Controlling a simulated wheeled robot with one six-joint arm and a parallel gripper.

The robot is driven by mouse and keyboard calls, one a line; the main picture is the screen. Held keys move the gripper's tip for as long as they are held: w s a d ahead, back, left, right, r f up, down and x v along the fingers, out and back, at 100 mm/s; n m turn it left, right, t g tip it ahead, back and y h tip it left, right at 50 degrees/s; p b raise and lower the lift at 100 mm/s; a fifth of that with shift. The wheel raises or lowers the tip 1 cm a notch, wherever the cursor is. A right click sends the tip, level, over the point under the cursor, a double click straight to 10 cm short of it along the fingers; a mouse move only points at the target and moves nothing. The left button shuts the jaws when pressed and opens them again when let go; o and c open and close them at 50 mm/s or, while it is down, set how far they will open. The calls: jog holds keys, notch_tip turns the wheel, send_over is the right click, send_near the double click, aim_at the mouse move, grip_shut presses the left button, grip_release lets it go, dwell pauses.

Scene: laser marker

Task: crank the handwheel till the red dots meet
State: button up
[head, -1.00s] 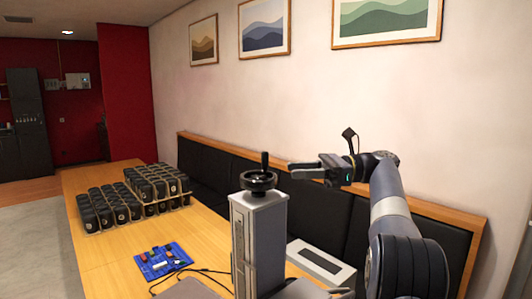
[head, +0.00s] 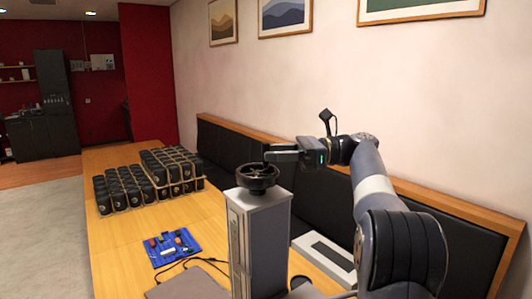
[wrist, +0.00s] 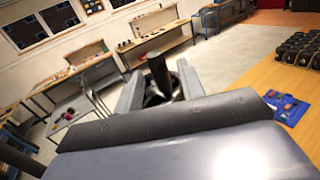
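The black handwheel (head: 257,179) sits on top of a grey column (head: 262,235), the laser marker's post. My gripper (head: 272,155) is just above the wheel's rim in the head view, and the upright crank handle is hidden behind its fingers there. In the wrist view the dark handle (wrist: 159,76) stands between the two grey fingers, with a gap showing on each side. My gripper (wrist: 160,85) is open around the handle. Part of the wheel shows dark below the handle. No red dots are visible in either view.
A blue mat (head: 163,259) with small parts lies on the wooden table (head: 120,262), beside a black cable. Several black cups stand in trays (head: 128,210) farther back. A pale box (head: 325,260) is right of the column. A black padded bench (head: 225,148) runs along the wall.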

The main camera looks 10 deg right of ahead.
jog(key=shift+w+a, duration=0.2)
jog(key=shift+a, duration=1)
jog(key=shift+c, duration=0.6)
grip_shut()
